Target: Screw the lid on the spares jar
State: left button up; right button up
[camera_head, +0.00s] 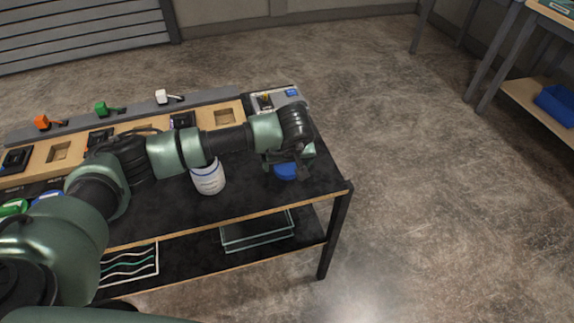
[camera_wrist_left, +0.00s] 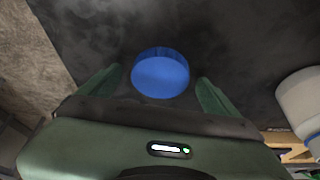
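The blue lid (camera_head: 285,172) lies on the dark tabletop near the right end of the table. My left gripper (camera_head: 288,164) is above it, pointing down. In the left wrist view the lid (camera_wrist_left: 160,75) shows between the two green fingers of the open gripper (camera_wrist_left: 158,78), with a gap on each side. The white spares jar (camera_head: 208,180) stands upright on the table to the left of the lid, partly behind my arm; its top is hidden. The jar (camera_wrist_left: 302,108) also shows at the right edge of the wrist view. My right gripper is not in view.
A wooden rack (camera_head: 225,113) with recesses and dark modules runs along the back. Orange, green and white pieces (camera_head: 162,97) sit behind it. A grey box (camera_head: 275,100) stands at the back right corner. A clear tray (camera_head: 257,231) is on the lower shelf. The table's right edge is close.

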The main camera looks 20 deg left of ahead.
aim_at(287, 167)
pick_arm(q)
jog(key=c, duration=1.3)
jog(key=shift+r, duration=0.1)
jog(key=shift+c, duration=0.2)
notch_tip(287, 167, up, 20)
jog(key=b, duration=0.2)
jog(key=shift+b, duration=0.35)
